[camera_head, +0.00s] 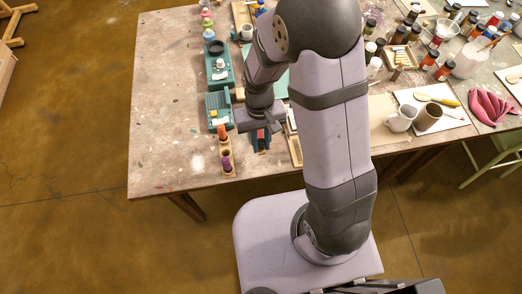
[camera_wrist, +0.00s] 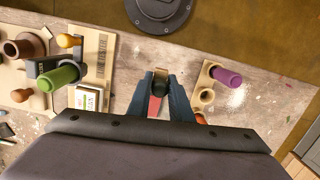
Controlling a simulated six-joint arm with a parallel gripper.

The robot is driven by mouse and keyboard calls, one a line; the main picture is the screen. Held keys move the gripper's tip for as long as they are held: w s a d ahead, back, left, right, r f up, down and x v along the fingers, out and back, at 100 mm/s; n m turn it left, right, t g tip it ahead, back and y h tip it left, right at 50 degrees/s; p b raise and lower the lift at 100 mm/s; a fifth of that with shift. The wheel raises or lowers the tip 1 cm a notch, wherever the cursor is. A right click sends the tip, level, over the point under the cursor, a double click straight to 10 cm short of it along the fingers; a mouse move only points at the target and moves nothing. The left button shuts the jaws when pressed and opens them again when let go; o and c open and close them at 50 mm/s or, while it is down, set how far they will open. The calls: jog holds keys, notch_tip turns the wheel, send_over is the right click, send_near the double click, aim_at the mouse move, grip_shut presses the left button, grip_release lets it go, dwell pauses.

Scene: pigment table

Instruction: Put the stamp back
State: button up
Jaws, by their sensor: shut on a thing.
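In the head view my gripper (camera_head: 261,136) is over the table's front edge area, right of a small wooden rack (camera_head: 226,171). The rack (camera_wrist: 210,79) also shows in the wrist view. It holds a purple-handled stamp (camera_wrist: 228,77) and an orange-handled one (camera_head: 222,132), with an empty round hole (camera_wrist: 206,96) between them.
Left in the wrist view, a green-handled piece (camera_wrist: 60,76) and a white block (camera_wrist: 89,98) stand by a wooden board (camera_wrist: 101,62). Teal boxes (camera_head: 218,106) stand behind the rack. Bare tabletop (camera_head: 165,130) lies left of it. A mug (camera_head: 398,120) stands far right.

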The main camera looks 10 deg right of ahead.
jog(key=shift+f+p, duration=0.3)
jog(key=shift+f, duration=2.65)
jog(key=shift+f, duration=0.15)
jog(key=o, duration=0.9)
jog(key=shift+c, duration=0.2)
jog(key=r, duration=0.4)
jog(key=w+r+b, duration=0.1)
jog(key=r, duration=0.7)
jog(key=shift+w+r+b, duration=0.15)
jog(key=shift+w+b, duration=0.05)
jog(key=shift+b, duration=0.15)
jog(key=s+d+r+m+t, duration=0.1)
jog(key=s+d+r, duration=0.2)
jog(key=s+d, duration=0.4)
jog(key=shift+s, duration=0.95)
